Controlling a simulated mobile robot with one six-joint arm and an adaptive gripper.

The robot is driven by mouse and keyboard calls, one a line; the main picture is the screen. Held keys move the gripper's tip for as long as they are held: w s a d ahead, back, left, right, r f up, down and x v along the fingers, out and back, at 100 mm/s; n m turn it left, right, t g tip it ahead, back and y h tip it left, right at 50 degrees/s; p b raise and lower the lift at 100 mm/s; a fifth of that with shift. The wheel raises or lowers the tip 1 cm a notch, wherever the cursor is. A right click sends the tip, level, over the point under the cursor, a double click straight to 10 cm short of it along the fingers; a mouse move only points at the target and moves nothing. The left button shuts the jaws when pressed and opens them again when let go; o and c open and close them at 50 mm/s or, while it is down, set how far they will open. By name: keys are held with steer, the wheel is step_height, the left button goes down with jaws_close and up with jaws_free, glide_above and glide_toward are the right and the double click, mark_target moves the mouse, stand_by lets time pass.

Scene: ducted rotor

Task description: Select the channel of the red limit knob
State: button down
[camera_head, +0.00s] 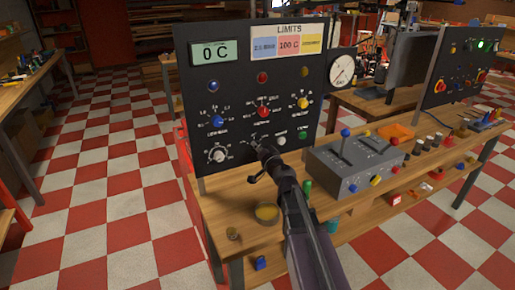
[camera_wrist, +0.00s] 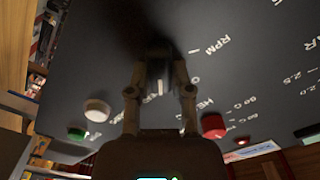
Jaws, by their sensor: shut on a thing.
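A black panel (camera_head: 190,100) stands upright on the wooden bench. The red knob (camera_head: 264,111) sits mid-panel, between a blue knob (camera_head: 218,121) and a yellow knob (camera_head: 303,103). In the wrist view the red knob (camera_wrist: 213,126) is right of my fingers, clear of them. My gripper (camera_head: 261,147) is at the panel below the red knob. In the wrist view my gripper (camera_wrist: 160,85) is shut on a dark selector knob (camera_wrist: 160,88) with a white pointer line; shadow hides its outline. The LIMITS card's red field (camera_head: 289,45) reads 100 C. The display (camera_head: 214,52) reads 0 C.
A white knob (camera_head: 218,156) is left of my gripper. A white button (camera_head: 282,140) and a green button (camera_head: 302,135) are close on its right. A grey lever box (camera_head: 350,165) and a yellow bowl (camera_head: 266,213) stand on the bench near my arm.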

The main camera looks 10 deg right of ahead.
steer(key=shift+m, duration=1.5)
steer(key=c, duration=0.5)
jaws_free()
steer(key=shift+s, duration=0.1)
steer(key=shift+v, duration=3.65)
